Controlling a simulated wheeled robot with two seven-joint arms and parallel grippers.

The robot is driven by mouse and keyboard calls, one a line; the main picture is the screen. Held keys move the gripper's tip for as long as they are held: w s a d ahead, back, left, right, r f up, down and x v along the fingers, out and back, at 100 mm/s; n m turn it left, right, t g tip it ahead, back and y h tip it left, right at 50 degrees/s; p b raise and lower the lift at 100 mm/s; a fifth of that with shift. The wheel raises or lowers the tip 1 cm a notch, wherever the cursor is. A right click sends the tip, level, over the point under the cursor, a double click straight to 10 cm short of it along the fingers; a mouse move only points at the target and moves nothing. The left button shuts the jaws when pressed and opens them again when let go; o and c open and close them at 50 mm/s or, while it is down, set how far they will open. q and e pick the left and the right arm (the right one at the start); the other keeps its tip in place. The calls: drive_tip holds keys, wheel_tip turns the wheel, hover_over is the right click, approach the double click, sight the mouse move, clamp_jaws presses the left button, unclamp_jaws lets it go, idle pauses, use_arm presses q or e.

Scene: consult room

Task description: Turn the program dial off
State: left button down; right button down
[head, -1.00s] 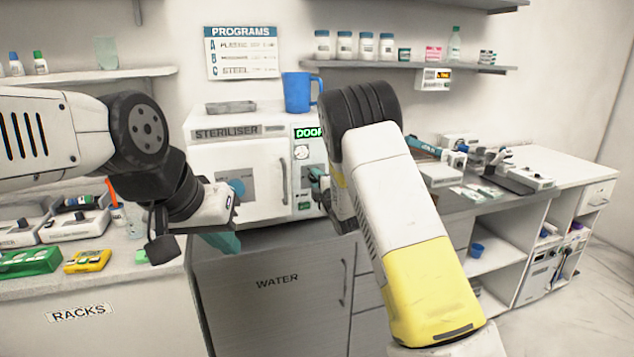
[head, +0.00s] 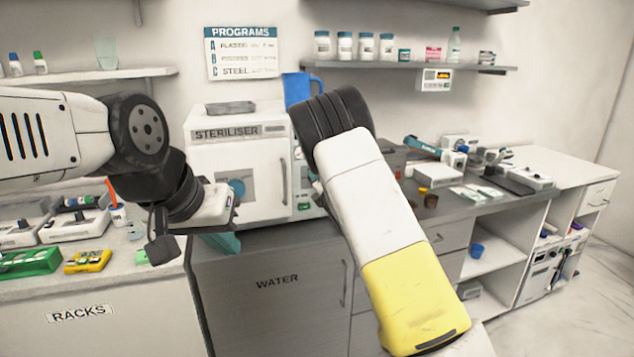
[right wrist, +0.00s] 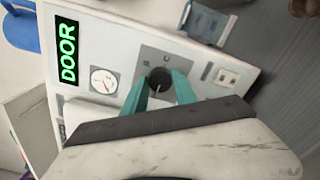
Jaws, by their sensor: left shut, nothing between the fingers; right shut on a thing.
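The steriliser (head: 262,190) is a white box on the counter, with a window and a door handle (head: 283,181). Its program dial (right wrist: 159,81) is a round black knob with a pale pointer line, on a grey plate in the right wrist view. My right gripper (right wrist: 161,86) has its teal fingers on either side of the dial, shut on it. In the head view my right arm hides the dial and most of the control panel. My left gripper (head: 226,240) is shut and empty, in front of the steriliser's lower left.
A green DOOR display (right wrist: 68,54) and a small gauge (right wrist: 103,81) sit beside the dial. A blue jug (head: 297,90) and a grey tray (head: 231,107) stand on the steriliser. Small bottles (head: 431,200) are on the counter right of my right arm.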

idle(0.3)
drive_tip(key=c, duration=1)
unclamp_jaws()
drive_tip(key=v, duration=0.8)
